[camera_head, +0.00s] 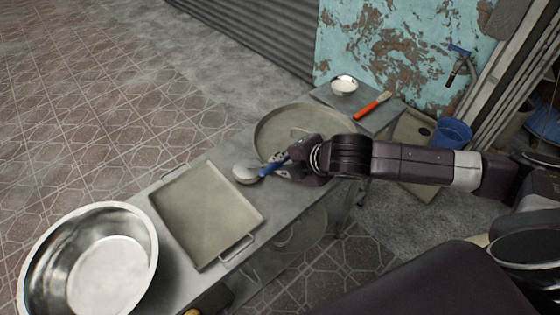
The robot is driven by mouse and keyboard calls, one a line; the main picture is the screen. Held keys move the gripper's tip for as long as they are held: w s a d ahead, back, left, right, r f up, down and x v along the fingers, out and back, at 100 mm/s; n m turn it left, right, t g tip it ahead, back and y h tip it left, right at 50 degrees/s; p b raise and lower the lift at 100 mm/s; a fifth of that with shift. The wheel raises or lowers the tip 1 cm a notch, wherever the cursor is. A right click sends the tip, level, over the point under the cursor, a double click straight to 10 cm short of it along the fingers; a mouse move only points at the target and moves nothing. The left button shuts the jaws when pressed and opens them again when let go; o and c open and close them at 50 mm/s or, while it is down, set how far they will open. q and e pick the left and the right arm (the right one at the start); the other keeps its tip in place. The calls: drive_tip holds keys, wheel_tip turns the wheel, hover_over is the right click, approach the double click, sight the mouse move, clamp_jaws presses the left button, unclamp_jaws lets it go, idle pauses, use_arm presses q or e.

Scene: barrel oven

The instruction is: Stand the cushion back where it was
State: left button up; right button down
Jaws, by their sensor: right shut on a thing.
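The cushion (246,174) shows as a small pale round pad with a blue grip. My right gripper (282,166) reaches in from the right and is shut on its blue grip. The pad's rounded side points left, and the gripper hides part of the grip. The cushion is over the long grey bench (207,154), between the square tray and the large round tray. I cannot tell whether it touches the bench. My left gripper is not in view.
A square tray (205,213) and a large steel basin (105,270) are on the bench's near part. A large round tray (292,122) lies beyond. A small side table (393,112) holds a white bowl (343,85) and a red-handled tool (368,109). A blue bucket (451,133) stands right.

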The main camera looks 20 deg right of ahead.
idle(0.3)
drive_tip(key=c, duration=1.9)
unclamp_jaws()
drive_tip(key=shift+o, duration=0.7)
drive_tip(key=shift+f, duration=0.1)
drive_tip(key=shift+o, duration=0.9)
drive_tip(key=shift+p+v, duration=1.55)
drive_tip(key=shift+v, duration=0.55)
drive_tip(key=shift+p+v, duration=1.55)
drive_tip(key=shift+v, duration=0.9)
